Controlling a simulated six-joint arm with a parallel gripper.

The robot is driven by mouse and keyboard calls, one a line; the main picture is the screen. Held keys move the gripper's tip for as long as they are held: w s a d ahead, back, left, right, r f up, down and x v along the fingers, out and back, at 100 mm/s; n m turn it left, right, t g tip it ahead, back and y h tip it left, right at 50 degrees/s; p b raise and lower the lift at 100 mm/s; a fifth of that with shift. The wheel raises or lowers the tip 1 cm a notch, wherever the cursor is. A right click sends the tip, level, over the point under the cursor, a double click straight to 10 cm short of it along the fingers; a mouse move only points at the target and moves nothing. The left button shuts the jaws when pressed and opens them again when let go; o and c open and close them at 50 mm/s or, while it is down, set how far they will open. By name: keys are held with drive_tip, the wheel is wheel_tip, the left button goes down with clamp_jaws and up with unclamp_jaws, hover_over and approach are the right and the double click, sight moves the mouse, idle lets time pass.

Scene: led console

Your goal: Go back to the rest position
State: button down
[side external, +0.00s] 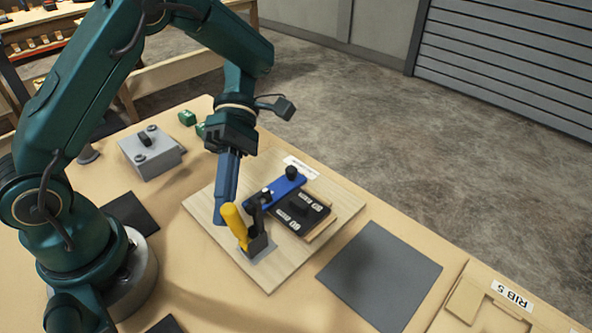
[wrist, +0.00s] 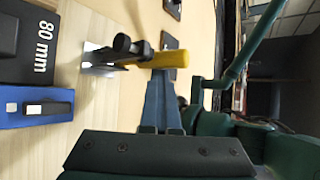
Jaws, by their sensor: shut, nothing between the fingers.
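My gripper (side external: 223,212) points down over the left part of a light wooden board (side external: 208,205), its two long blue fingers shut together with nothing between them. In the side view the fingertips are just left of the yellow handle (side external: 234,222) of a clamp (side external: 258,243) fixed to the board. In the wrist view the gripper (wrist: 160,82) has its tips close to the yellow handle (wrist: 170,59); I cannot tell if they touch.
Beside the clamp are a blue bar (side external: 270,194) with black knobs and a black labelled block (side external: 302,213). A dark mat (side external: 380,275) lies bare at right, near a RIB 5 tray (side external: 485,300).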

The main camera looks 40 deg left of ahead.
drive_tip(key=w+d+r+n+t+h, duration=0.2)
drive_tip(key=w+d+r+t, duration=0.15)
drive_tip(key=r, duration=0.25)
drive_tip(key=w+d+r+n+t+h, duration=0.1)
drive_tip(key=w+d+r+t+h, duration=0.1)
drive_tip(key=w+r+t, duration=0.3)
drive_tip(key=w+d+r+n+t+h, duration=0.1)
drive_tip(key=d+r+n+t+h, duration=0.15)
drive_tip(key=r, duration=0.45)
drive_tip(key=w+a+r+n+t+y, duration=0.2)
drive_tip(key=w+a+r+n+t, duration=0.1)
drive_tip(key=r+n+t, duration=0.4)
drive_tip(key=w+a+r+n+t+y, duration=0.2)
drive_tip(key=r+n+t+y, duration=0.15)
drive_tip(key=n+t, duration=0.5)
drive_tip(key=s+a+f+n+g+y, duration=0.2)
drive_tip(key=a+f+n+y, duration=0.25)
drive_tip(key=n, duration=0.55)
drive_tip(key=s+a+f+n+g+y, duration=0.1)
drive_tip(key=s+a+f+n+y, duration=0.2)
drive_tip(key=a+n+y, duration=0.5)
drive_tip(key=s+d+f+n+g+h, duration=0.4)
drive_tip(key=s+f+n+g, duration=0.5)
drive_tip(key=s+f+n, duration=0.2)
wheel_tip(320, 180, down, 2)
drive_tip(key=shift+s+d+f+n, duration=0.15)
drive_tip(key=shift+s+d+n, duration=0.1)
drive_tip(key=shift+d+n, duration=0.15)
